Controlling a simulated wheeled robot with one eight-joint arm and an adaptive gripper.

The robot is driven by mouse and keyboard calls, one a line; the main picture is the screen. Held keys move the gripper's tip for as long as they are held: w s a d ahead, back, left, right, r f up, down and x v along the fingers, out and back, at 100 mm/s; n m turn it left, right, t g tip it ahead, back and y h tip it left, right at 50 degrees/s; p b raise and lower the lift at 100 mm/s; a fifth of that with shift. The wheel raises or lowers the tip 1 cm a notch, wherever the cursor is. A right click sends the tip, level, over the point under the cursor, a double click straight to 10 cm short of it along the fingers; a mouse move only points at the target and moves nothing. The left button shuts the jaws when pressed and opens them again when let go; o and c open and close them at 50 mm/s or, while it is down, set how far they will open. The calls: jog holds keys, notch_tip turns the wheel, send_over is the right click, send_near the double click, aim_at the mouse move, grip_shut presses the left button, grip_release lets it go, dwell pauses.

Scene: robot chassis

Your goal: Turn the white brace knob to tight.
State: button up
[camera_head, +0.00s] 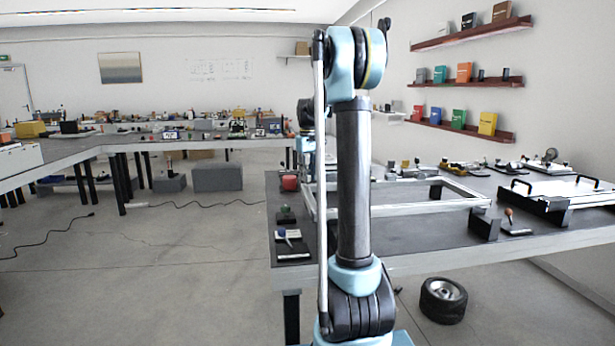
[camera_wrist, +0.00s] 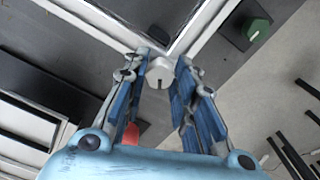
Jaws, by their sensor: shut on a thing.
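The white brace knob (camera_wrist: 160,71) shows in the wrist view at the corner of a pale metal frame (camera_wrist: 187,38). A short dark mark is on its near face. My gripper (camera_wrist: 161,77) has its blue-padded fingers on either side of the knob and is shut on it. In the head view the frame (camera_head: 440,206) lies on the dark bench. My arm stands in front of the frame's left part there, and I cannot make out the knob or the fingertips.
A green knob on a dark block (camera_wrist: 257,29) is right of the frame in the wrist view. A red object (camera_wrist: 131,134) shows below the left finger. A blue-tipped lever (camera_head: 283,234) stands at the bench's front left. A black-handled white panel (camera_head: 560,188) lies at right.

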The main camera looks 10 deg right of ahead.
jog(key=shift+m, duration=0.4)
jog(key=o, duration=1.1)
notch_tip(320, 180, up, 12)
jog(key=shift+f, duration=0.1)
